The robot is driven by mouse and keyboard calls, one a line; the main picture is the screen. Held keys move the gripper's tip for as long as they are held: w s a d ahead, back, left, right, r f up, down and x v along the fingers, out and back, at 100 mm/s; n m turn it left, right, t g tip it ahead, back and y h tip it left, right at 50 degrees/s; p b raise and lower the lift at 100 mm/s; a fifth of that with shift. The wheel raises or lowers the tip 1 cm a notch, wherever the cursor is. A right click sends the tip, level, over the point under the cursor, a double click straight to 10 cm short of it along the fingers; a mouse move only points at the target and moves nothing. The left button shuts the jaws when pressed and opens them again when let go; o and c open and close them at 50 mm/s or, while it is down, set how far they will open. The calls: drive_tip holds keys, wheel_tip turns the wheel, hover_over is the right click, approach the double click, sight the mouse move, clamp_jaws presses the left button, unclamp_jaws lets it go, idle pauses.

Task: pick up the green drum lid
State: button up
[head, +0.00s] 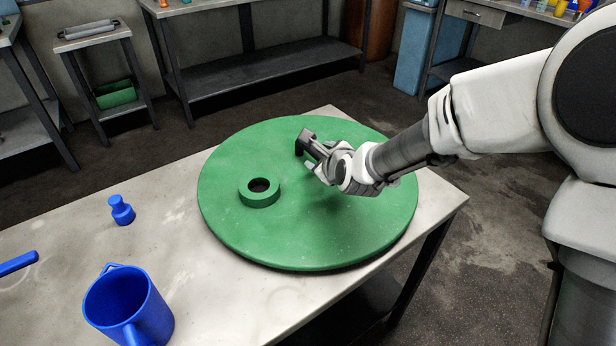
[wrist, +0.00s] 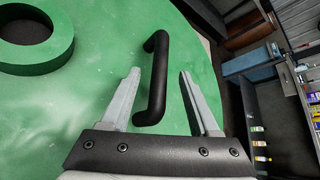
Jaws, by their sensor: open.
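The green drum lid (head: 330,232) lies flat on the pale table, a large round disc. It has a raised ring with a hole (head: 259,192) on its left part and a black handle near its far side, mostly hidden behind my gripper in the head view. My gripper (head: 306,142) is over the far part of the lid. In the wrist view, the lid (wrist: 95,85) fills the left and middle, and the black bar handle (wrist: 157,80) stands between the two open fingers of my gripper (wrist: 160,85). I cannot tell whether the fingers reach down around it.
A blue mug (head: 128,305), a small blue weight-like piece (head: 121,211) and a blue handle-like piece (head: 18,263) are on the left of the table (head: 215,290). Shelved benches (head: 262,68) and a stool (head: 92,40) stand behind. The floor to the right is clear.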

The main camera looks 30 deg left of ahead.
sight(316, 152)
drive_tip(key=x, duration=0.4)
drive_tip(key=shift+a+r+b, duration=0.1)
drive_tip(key=shift+a+b, duration=0.05)
drive_tip(key=shift+b, duration=0.25)
drive_tip(key=shift+c, duration=0.2)
clamp_jaws()
idle(0.8)
drive_tip(key=shift+r, duration=0.2)
